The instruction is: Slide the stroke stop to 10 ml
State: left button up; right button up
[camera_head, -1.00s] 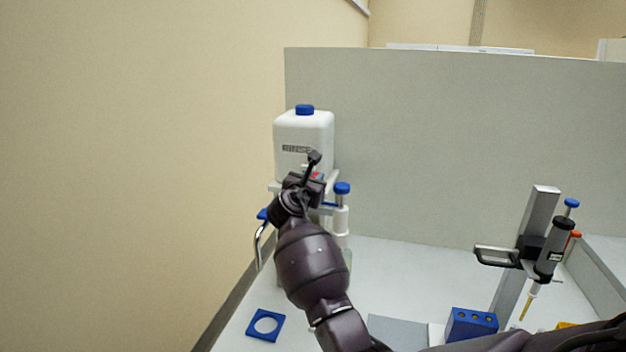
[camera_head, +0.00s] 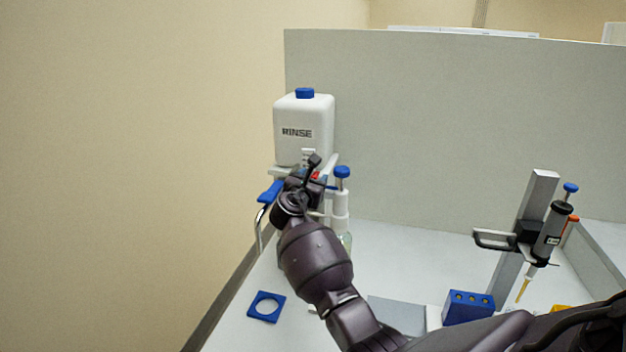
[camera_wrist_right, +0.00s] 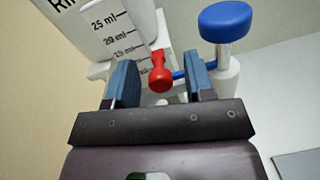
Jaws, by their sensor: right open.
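The red stroke stop (camera_wrist_right: 160,72) is a small knob beside a scale plate (camera_wrist_right: 105,30) marked 25 ml, 20 ml and 15 ml; lower marks are hidden. The stop also shows as a red spot in the head view (camera_head: 316,175). My right gripper (camera_wrist_right: 158,80) is open, with one blue-grey finger on each side of the stop; I cannot tell whether either touches it. In the head view my right gripper (camera_head: 311,172) is in front of the dispenser, below the white RINSE bottle (camera_head: 300,112). My left gripper is not in view.
A blue-capped pump (camera_head: 342,190) stands just right of my gripper. A blue lever (camera_head: 270,190) is to its left. A blue square ring (camera_head: 266,306), a blue block (camera_head: 468,307) and a pipette on a stand (camera_head: 550,235) are on the bench. A grey partition (camera_head: 450,120) closes the back.

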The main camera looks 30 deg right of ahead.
jog(key=shift+a, duration=0.1)
jog(key=v, duration=1)
jog(key=shift+s+a, duration=0.2)
jog(key=shift+s, duration=0.05)
